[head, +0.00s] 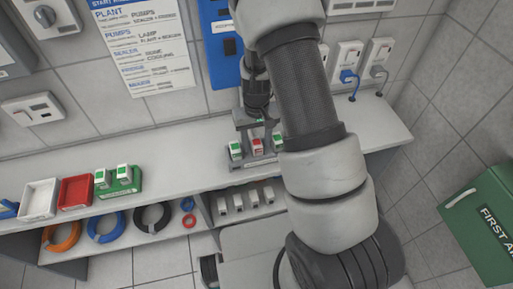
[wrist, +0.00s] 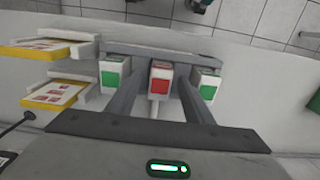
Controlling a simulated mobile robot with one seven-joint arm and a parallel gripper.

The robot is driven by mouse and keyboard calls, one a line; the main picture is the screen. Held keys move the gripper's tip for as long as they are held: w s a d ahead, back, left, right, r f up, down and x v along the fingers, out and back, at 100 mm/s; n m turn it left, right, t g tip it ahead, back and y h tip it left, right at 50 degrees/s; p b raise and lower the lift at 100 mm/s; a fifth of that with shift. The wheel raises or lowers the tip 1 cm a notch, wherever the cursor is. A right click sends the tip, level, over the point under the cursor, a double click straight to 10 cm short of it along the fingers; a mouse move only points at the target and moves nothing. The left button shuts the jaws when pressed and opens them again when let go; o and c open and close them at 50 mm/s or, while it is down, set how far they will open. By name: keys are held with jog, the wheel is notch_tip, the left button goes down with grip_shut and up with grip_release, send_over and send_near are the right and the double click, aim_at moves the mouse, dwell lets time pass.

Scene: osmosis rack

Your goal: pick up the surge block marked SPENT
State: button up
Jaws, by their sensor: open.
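A white block with a red top (head: 257,146) stands between two white blocks with green tops, the left one (head: 235,150) and the right one (head: 277,141), in a grey rack on the counter. In the wrist view the red-topped block (wrist: 160,80) sits midway between the green-topped blocks (wrist: 113,76) and (wrist: 207,84). No SPENT lettering is readable on any of them. My gripper (head: 258,122) is open above the rack. In the wrist view my gripper's fingers (wrist: 160,92) lie on either side of the red-topped block, with nothing held; how deep they reach is unclear.
A green stand (head: 125,188) with two green-topped blocks, a red tray (head: 76,192) and a white tray (head: 39,199) are left on the counter (head: 180,150). Several white blocks (head: 246,199) stand on the lower shelf. Yellow-edged items (wrist: 55,93) lie left in the wrist view.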

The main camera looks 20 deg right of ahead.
jog(key=shift+c, duration=0.4)
jog(key=c, duration=1.1)
grip_shut()
jog(key=shift+r, duration=0.1)
